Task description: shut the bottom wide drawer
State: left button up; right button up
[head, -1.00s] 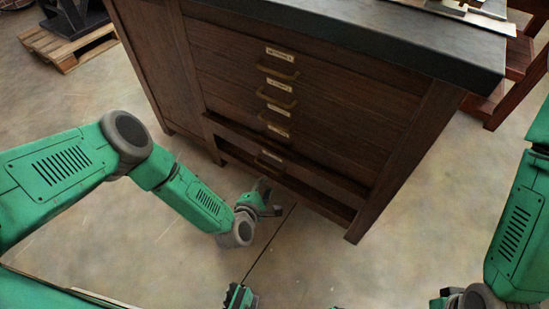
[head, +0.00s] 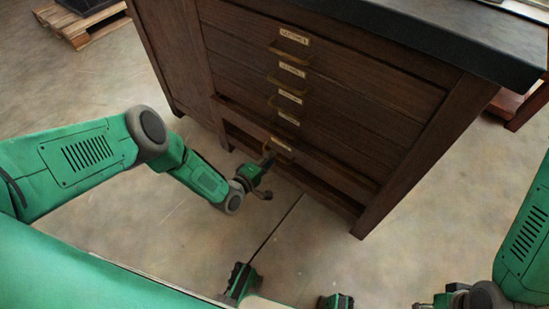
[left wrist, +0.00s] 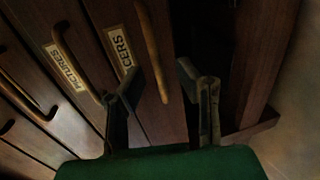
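The dark wooden cabinet shows several drawers with brass handles and labels. The bottom wide drawer (head: 335,167) stands a little proud of the cabinet front. Its brass handle (left wrist: 152,50) also shows in the left wrist view, beside a label ending in "CERS". My left gripper (head: 265,165) is at this handle in the head view. In the left wrist view its two fingers (left wrist: 160,72) are apart, with the handle's near end between them; I cannot tell whether they touch it. My right gripper (head: 438,303) is partly visible at the bottom edge, and its fingers are not clear.
The drawers above (head: 350,110) look shut. A dark worktop (head: 420,40) overhangs the cabinet. A dark opening (head: 315,185) shows below the bottom drawer. A pallet (head: 85,25) lies at the back left, and a reddish wooden piece (head: 525,105) stands at the right. The concrete floor in front is clear.

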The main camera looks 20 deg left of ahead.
aim_at(280, 149)
pick_arm(q)
jog(key=shift+b+x, duration=0.3)
jog(key=shift+x, duration=0.95)
grip_shut()
jog(key=b+x, duration=0.3)
jog(key=shift+w+d+r+b, duration=0.1)
jog(key=shift+w+b, duration=0.25)
grip_release()
jog(key=shift+r, duration=0.15)
jog(key=shift+w+r, duration=0.1)
